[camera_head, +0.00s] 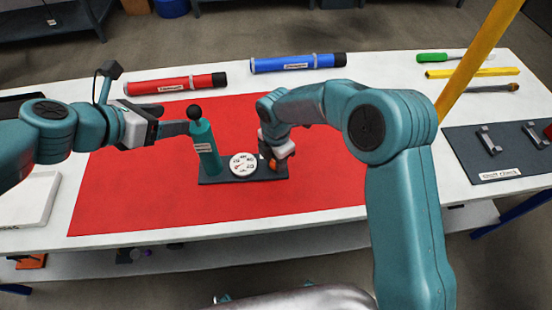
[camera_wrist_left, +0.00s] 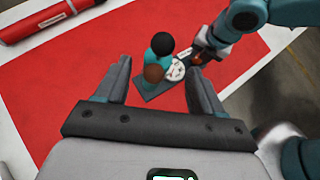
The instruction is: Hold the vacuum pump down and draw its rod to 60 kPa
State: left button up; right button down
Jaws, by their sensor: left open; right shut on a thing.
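The vacuum pump stands on the red mat. It has an upright teal cylinder (camera_head: 207,152) topped by a black knob (camera_head: 195,112), a dark base plate (camera_head: 222,180) and a round white gauge (camera_head: 243,164). The gauge also shows in the left wrist view (camera_wrist_left: 176,70), where its reading is too small to tell. My left gripper (camera_head: 187,128) is open beside the cylinder's upper part; in the left wrist view the black knob (camera_wrist_left: 163,43) and a brown round part (camera_wrist_left: 153,73) appear between its fingers. My right gripper (camera_head: 277,155) is shut on an orange part (camera_head: 272,164) at the base's right end.
A red tube (camera_head: 175,84) and a blue tube (camera_head: 297,63) lie behind the pump. Tools with green and yellow handles (camera_head: 446,57) lie at the back right. A dark tray (camera_head: 480,165) is at right, a white tray (camera_head: 30,195) at left. The mat's front is clear.

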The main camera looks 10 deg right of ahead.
aim_at(196, 116)
pick_arm(q)
jog(key=x, duration=0.9)
